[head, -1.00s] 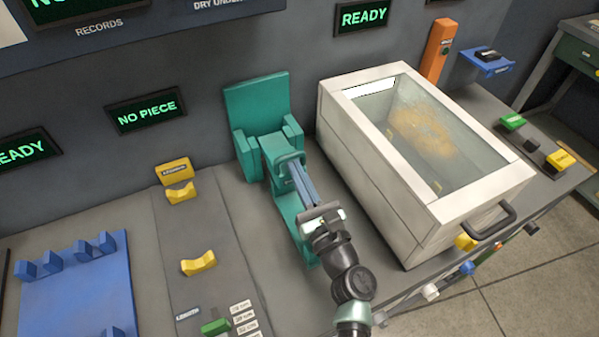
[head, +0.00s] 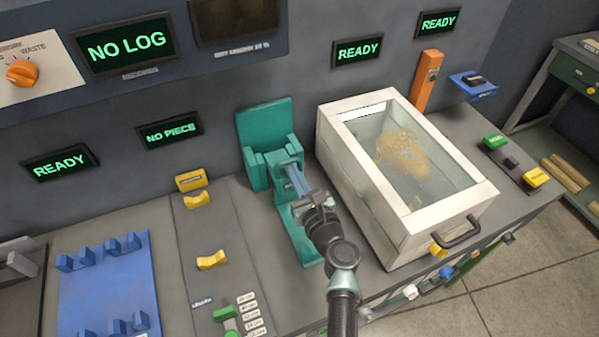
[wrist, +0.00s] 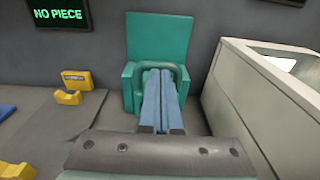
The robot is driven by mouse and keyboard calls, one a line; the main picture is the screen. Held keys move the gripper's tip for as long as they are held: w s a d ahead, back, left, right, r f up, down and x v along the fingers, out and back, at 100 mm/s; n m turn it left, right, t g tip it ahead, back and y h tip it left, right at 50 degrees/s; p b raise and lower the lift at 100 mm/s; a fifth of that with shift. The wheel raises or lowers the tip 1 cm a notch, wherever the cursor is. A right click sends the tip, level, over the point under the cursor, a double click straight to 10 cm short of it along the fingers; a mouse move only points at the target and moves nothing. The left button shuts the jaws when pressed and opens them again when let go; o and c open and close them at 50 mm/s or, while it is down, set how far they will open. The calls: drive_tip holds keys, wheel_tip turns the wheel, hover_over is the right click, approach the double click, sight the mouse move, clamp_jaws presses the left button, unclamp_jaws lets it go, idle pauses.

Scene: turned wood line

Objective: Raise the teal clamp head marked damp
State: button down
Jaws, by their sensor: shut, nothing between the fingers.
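The teal clamp (head: 264,130) stands against the back wall, left of the white glass-topped box. It has a tall back plate, side cheeks and a long foot reaching forward. It also shows in the wrist view (wrist: 158,38), with a curved teal handle (wrist: 176,70) at its middle. My gripper (head: 288,170) reaches in from the front, its blue fingers together and empty. In the wrist view the fingertips (wrist: 161,74) lie at the handle; I cannot tell whether they touch it. The fingers hide part of the clamp's middle, and no damp mark is readable.
The white box (head: 335,165) with a glass lid and dark handle stands close on the right. Yellow V-rests (head: 211,261) and a blue rack (head: 70,290) lie left. Signs on the wall read NO PIECE (head: 170,130), NO LOG (head: 124,45) and READY (head: 357,51).

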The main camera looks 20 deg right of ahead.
drive_tip(key=r+p, duration=0.1)
drive_tip(key=p, duration=0.1)
drive_tip(key=w+r+g+p, duration=0.1)
drive_tip(key=p, duration=0.1)
drive_tip(key=shift+w+a+r, duration=0.1)
drive_tip(key=shift+w+r, duration=0.1)
drive_tip(key=shift+r, duration=0.2)
drive_tip(key=shift+w+r+p, duration=0.5)
drive_tip(key=shift+w+p, duration=0.1)
drive_tip(key=shift+p, duration=0.2)
drive_tip(key=w+r, duration=0.3)
drive_tip(key=w, duration=0.6)
drive_tip(key=shift+r+b, duration=0.3)
drive_tip(key=shift+b, duration=0.05)
drive_tip(key=shift+s+a+r, duration=0.1)
drive_tip(key=shift+s, duration=0.05)
